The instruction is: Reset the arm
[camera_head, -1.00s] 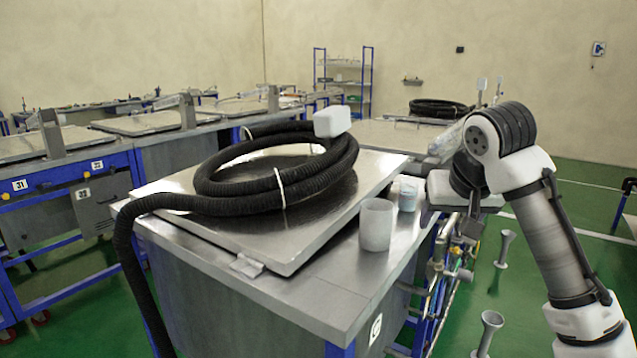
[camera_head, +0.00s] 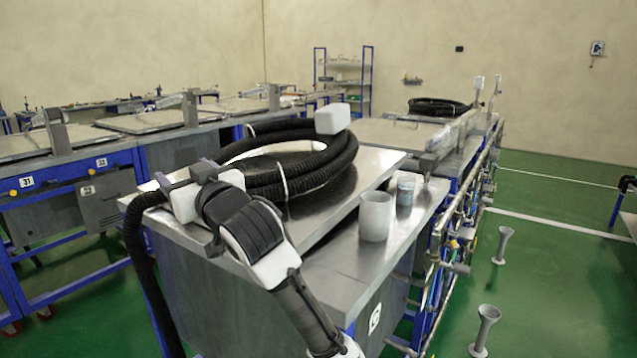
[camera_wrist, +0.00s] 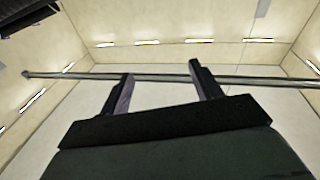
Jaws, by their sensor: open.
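My gripper (camera_head: 182,172) is in front of the near bench's metal lid (camera_head: 345,195), at its left part in the head view, close to the black hose. Whether it touches the lid or hose cannot be told. In the wrist view my gripper (camera_wrist: 160,72) has its two fingers apart, with nothing held between them. The wrist camera faces upward to walls and ceiling. The lid is tilted slightly up, with a dark gap under its right edge. My arm hides much of its front edge.
A coiled black hose (camera_head: 320,175) with a white block (camera_head: 332,119) lies on the lid. A white cup (camera_head: 375,216) and a smaller cup (camera_head: 405,191) stand on the bench (camera_head: 345,285) right of it. Pipes (camera_head: 450,240) line its right side. The green floor (camera_head: 560,270) there holds grey funnel-shaped posts (camera_head: 486,328).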

